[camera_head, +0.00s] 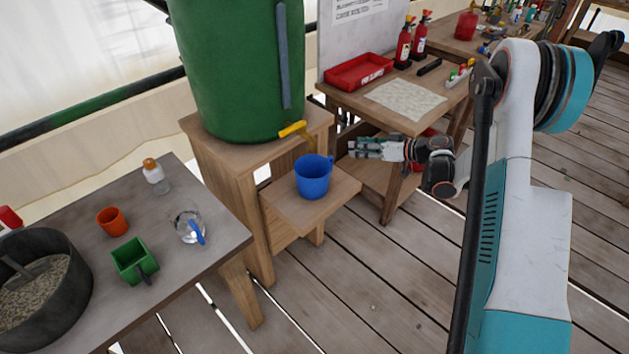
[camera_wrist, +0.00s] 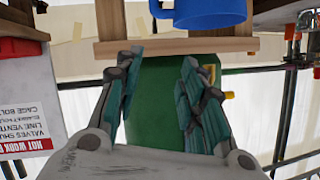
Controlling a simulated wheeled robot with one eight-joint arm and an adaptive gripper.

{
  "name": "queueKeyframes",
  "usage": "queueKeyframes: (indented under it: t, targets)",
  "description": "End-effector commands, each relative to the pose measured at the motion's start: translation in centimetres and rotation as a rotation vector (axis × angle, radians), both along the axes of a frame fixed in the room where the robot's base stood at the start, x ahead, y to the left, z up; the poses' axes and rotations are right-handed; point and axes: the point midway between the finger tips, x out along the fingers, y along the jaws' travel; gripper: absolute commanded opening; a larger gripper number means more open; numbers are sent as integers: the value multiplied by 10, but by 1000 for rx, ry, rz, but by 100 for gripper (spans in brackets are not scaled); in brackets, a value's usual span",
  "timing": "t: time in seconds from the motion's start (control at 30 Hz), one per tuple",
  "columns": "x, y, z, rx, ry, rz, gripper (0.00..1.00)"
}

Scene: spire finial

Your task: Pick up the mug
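The blue mug (camera_head: 312,178) stands upright on a low wooden shelf (camera_head: 283,209) below the yellow tap of a green barrel. Its handle is at its upper right in the head view. My gripper (camera_head: 354,148) is to the right of the mug and apart from it. In the wrist view, which is upside down, the mug (camera_wrist: 212,12) is at the top edge, partly cut off. My gripper's fingers (camera_wrist: 163,60) are spread with nothing between them.
The green barrel (camera_head: 232,70) sits on a wooden stand, its yellow tap (camera_head: 296,130) jutting above the mug. A wooden bench (camera_head: 440,122) stands behind my gripper. A grey table (camera_head: 190,262) at left holds an orange cup, a green box and a glass jug.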

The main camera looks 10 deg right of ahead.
Motion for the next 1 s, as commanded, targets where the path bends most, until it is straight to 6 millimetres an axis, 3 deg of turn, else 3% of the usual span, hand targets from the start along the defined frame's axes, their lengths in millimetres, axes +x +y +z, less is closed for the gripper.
queueKeyframes:
  t: [0.03,0.3,0.5,0.73,1.0]
  targets:
    - [3,-8,-18,13,-34,4,36]
    - [-2,-37,-92,74,-257,32,36]
    - [-15,-50,-129,99,-383,33,36]
    - [-18,-48,-141,105,-430,34,36]
    - [14,-12,-142,106,-429,36,36]
